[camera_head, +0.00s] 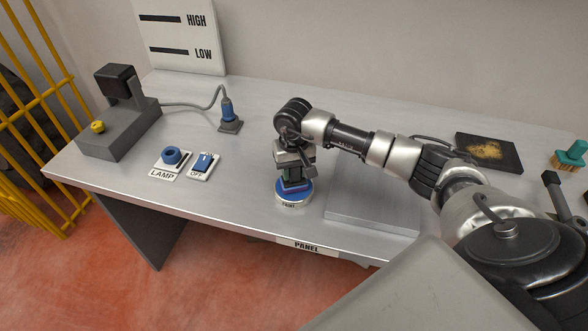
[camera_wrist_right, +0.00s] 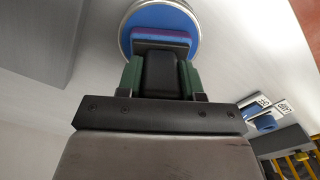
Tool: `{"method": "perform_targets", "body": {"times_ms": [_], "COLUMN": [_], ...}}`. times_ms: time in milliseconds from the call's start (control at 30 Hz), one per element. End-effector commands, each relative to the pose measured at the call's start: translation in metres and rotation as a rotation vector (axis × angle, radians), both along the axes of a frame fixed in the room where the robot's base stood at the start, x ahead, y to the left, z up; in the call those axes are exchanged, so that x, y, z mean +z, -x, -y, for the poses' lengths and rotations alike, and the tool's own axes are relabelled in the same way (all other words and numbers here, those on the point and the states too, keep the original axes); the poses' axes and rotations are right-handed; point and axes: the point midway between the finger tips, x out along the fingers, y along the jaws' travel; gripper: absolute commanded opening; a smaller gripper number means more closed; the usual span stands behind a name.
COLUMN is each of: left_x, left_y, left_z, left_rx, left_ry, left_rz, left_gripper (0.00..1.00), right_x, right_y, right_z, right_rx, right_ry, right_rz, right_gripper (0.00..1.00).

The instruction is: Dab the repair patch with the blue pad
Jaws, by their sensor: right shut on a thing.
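My right gripper (camera_head: 295,172) points down near the front edge of the bench, shut on a small pad (camera_head: 296,187) with a blue-purple face. In the right wrist view the pad (camera_wrist_right: 162,41) and its dark block sit between the green fingertips (camera_wrist_right: 160,75). The pad is over a round, shallow tin (camera_head: 293,200) with a blue inside, labelled PAINT. The tin also shows in the right wrist view (camera_wrist_right: 160,17); I cannot tell whether the pad touches the blue. A grey flat panel (camera_head: 370,212) lies right of the tin; no repair patch is discernible on it. My left gripper is not in view.
A dark plate (camera_head: 508,153) and a green-handled brush (camera_head: 572,155) are at the right, beyond my right arm.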

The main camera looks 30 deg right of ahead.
Motion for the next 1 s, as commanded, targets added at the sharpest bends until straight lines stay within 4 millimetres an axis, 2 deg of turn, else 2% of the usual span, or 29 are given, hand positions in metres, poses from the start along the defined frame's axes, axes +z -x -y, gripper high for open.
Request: {"method": "perform_targets", "body": {"times_ms": [267, 1000], "left_x": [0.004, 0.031], "left_y": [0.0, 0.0], "left_z": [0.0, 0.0], "left_rx": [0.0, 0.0], "left_ry": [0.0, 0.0], "left_rz": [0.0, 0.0], "left_gripper": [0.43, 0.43], "right_x": [0.007, 0.067], "right_y": [0.0, 0.0], "right_z": [0.0, 0.0], "right_rx": [0.001, 0.0], "right_ry": [0.0, 0.0], "right_rz": [-0.001, 0.0], "right_gripper": [0.17, 0.17]}}
